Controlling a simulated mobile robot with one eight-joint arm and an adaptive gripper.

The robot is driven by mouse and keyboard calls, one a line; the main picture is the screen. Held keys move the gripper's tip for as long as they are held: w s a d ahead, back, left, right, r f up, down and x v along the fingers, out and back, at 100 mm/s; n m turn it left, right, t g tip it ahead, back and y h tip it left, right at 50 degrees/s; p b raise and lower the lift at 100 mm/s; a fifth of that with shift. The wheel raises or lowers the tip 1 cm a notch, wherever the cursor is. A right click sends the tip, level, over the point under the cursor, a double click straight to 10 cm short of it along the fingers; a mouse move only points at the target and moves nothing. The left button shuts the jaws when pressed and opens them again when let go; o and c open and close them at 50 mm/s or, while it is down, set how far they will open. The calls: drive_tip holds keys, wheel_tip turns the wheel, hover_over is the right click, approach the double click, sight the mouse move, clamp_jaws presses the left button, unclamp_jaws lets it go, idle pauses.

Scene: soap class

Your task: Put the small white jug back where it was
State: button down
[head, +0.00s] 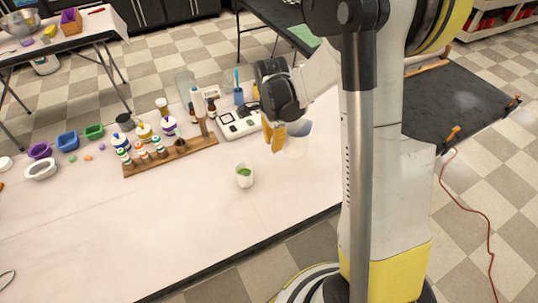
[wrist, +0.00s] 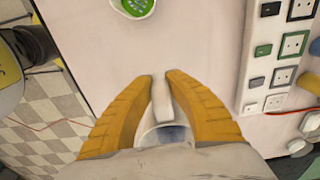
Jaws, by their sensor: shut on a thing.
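The small white jug (head: 298,139) is at my gripper (head: 277,146), over the right part of the pale table. My orange fingers are shut on its upright white handle. In the wrist view the handle (wrist: 161,98) stands between the fingertips of my gripper (wrist: 160,80), with the jug's greyish inside (wrist: 168,134) just behind it. The jug looks about upright. Its base is partly hidden, and I cannot tell whether it touches the table. A white cup with green contents (head: 244,175) stands apart, to the left and nearer the front edge.
A white panel with switches and sockets (head: 239,123) lies just left of my gripper; it also shows in the wrist view (wrist: 279,55). A wooden rack (head: 170,157) with small bottles stands further left. Bowls sit at the far left. The table's front middle (head: 190,225) is clear.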

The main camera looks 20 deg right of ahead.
drive_tip(key=f+b, duration=0.1)
drive_tip(key=w+f, duration=0.1)
drive_tip(key=f, duration=0.1)
drive_tip(key=a+f+b, duration=0.1)
drive_tip(key=f, duration=0.1)
drive_tip(key=shift+w+f+b, duration=0.1)
drive_tip(key=shift+w+b, duration=0.15)
drive_tip(key=shift+b, duration=0.05)
drive_tip(key=c, duration=1.4)
unclamp_jaws()
